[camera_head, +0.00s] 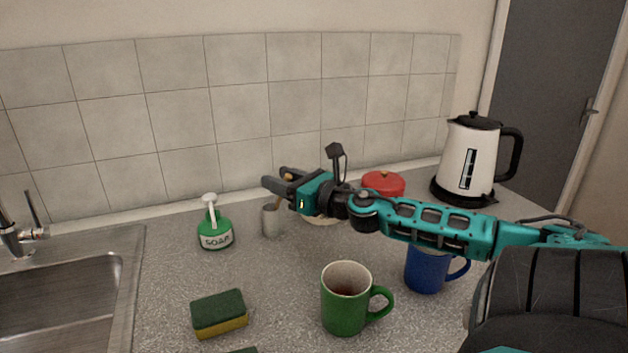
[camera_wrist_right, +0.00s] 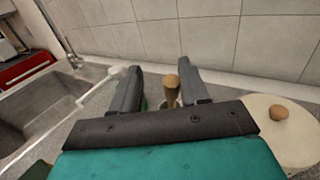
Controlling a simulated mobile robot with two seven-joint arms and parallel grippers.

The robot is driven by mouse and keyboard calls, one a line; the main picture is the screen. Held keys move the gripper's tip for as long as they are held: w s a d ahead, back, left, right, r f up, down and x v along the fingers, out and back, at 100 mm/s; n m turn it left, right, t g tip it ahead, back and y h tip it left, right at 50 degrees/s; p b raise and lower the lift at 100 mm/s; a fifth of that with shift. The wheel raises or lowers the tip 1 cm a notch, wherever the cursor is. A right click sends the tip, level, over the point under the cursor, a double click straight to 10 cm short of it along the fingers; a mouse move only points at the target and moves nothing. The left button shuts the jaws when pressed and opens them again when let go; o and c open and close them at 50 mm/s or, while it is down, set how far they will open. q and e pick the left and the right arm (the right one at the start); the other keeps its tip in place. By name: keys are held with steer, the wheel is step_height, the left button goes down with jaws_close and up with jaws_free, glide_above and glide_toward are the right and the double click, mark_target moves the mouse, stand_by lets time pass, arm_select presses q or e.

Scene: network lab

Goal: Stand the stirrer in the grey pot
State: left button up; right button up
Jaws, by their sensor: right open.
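The grey pot (camera_head: 271,220) stands upright on the counter near the tiled wall, just beneath my right gripper. The stirrer (camera_wrist_right: 171,88), with a tan wooden handle, shows between the fingers in the right wrist view. In the head view a bit of it shows by the fingers (camera_head: 287,178). It appears to stand in the grey pot with its top leaning right; its lower end is hidden. My right gripper (camera_head: 272,178) is open, with its fingers either side of the stirrer's upper part. I cannot tell whether they touch it. My left gripper is not in view.
A green soap bottle (camera_head: 215,232) stands left of the pot. A sponge (camera_head: 218,314), a green mug (camera_head: 344,305) and a blue mug (camera_head: 426,272) stand nearer. A red-lidded container (camera_head: 383,184) and a kettle (camera_head: 469,158) are right. A pale round lid (camera_wrist_right: 295,140) lies beside the gripper.

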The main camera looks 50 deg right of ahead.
steer(key=s+p, duration=0.1)
steer(key=s, duration=0.7)
steer(key=shift+d, duration=0.2)
stand_by(0.4)
